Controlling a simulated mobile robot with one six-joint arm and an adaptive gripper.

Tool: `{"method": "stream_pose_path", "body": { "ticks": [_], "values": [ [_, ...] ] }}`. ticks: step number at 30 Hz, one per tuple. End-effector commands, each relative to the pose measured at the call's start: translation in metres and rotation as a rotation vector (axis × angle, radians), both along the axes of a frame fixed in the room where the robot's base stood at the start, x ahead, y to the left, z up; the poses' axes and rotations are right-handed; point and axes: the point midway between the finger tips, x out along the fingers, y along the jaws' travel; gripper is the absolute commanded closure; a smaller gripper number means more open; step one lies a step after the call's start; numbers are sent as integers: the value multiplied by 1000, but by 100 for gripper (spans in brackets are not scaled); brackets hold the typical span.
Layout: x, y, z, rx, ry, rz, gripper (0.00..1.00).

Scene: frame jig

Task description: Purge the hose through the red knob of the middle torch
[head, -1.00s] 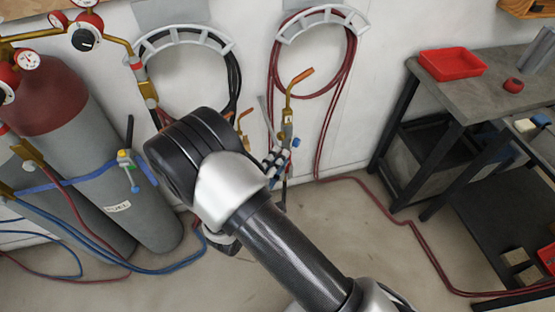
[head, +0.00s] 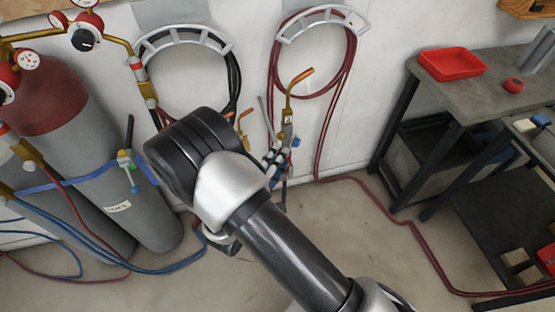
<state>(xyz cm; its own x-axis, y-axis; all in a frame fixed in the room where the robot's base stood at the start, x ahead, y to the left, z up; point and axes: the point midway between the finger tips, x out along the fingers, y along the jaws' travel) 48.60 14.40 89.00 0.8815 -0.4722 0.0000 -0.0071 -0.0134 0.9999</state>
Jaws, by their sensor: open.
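A brass torch (head: 289,108) with a bent copper tip stands upright right of my wrist, in front of the wall. A blue knob (head: 295,142) shows on its right side. A small spot of red shows near its valves, too small to tell clearly as the red knob. A second copper tip (head: 243,118) shows behind my wrist, its body hidden. I cannot tell which torch is the middle one. My gripper (head: 272,163) shows as small dark and silver parts beside the torch's lower body, open, mostly behind my wrist. I cannot tell whether it touches the torch.
Two gas cylinders (head: 85,165) with gauges stand at left, with hoses on the floor. Black hose hangs on a wall rack (head: 180,38); red hose hangs on another rack (head: 322,20). A workbench (head: 490,95) with a red tray (head: 452,63) stands at right.

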Motion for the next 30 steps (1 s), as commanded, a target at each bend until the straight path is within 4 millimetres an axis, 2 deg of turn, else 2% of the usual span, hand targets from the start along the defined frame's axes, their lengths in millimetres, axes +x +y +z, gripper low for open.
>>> {"method": "stream_pose_path", "body": {
  "ticks": [4, 8, 15, 21, 25, 30],
  "values": [
    [-3, 2, 0, 0, 0, 1, 58],
    [-17, 11, 0, 0, 0, 4, 58],
    [-63, 36, 0, 0, 0, 8, 58],
    [-93, 51, 0, 0, 1, 4, 58],
    [-103, 56, 0, 0, 0, 1, 58],
    [-106, 57, 0, 0, 0, 0, 58]
  ]
}}
